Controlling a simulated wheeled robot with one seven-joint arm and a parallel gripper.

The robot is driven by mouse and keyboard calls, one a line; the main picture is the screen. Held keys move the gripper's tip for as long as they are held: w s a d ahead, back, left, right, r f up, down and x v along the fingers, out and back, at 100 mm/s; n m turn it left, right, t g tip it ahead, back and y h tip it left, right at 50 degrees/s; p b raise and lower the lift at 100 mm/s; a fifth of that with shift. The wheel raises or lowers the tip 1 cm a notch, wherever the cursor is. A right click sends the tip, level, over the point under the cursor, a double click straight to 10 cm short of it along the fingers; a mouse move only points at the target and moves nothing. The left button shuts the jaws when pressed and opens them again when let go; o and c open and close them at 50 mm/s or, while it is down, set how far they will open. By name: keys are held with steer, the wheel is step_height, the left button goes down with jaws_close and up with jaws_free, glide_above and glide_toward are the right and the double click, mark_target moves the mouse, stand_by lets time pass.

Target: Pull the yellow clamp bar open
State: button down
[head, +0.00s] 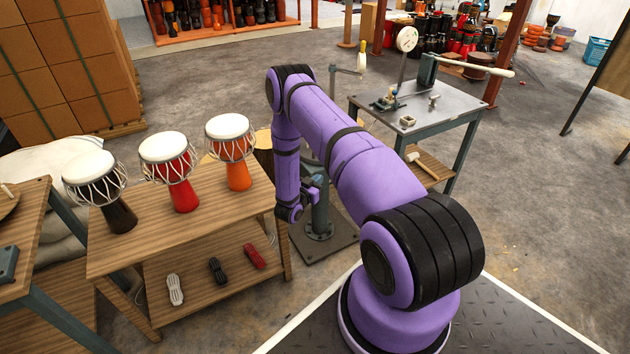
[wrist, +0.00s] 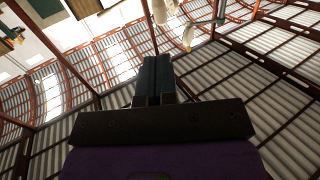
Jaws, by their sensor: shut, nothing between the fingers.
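A small upright yellow piece (head: 362,62) shows at the end of a pale crank-like arm, behind my arm in the head view. A small yellow shape (wrist: 188,36) also shows near the top of the wrist view, beyond my fingertips. I cannot tell for sure that either is the clamp bar, or whether it is open. My gripper (wrist: 153,62) is shut and empty, its dark fingers together. In the head view, my arm bends down and its end is near the grey-green post (head: 319,205). Nothing touches the fingertips in the wrist view.
A wooden bench (head: 205,215) with three goblet drums stands left of my arm. A metal work table (head: 455,108) with a wheel, a long pale handle and small fittings stands behind it. A mallet (head: 422,166) lies on its lower shelf. Open floor lies to the right.

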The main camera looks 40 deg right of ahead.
steer(key=x, duration=1.1)
steer(key=shift+s+d+n+t+y, duration=0.25)
steer(key=shift+d+n+t, duration=0.25)
steer(key=shift+d+t, duration=0.35)
steer(key=shift+s+d+n+t+y, duration=0.25)
steer(key=shift+d+n+t, duration=0.25)
steer(key=shift+d+t, duration=0.35)
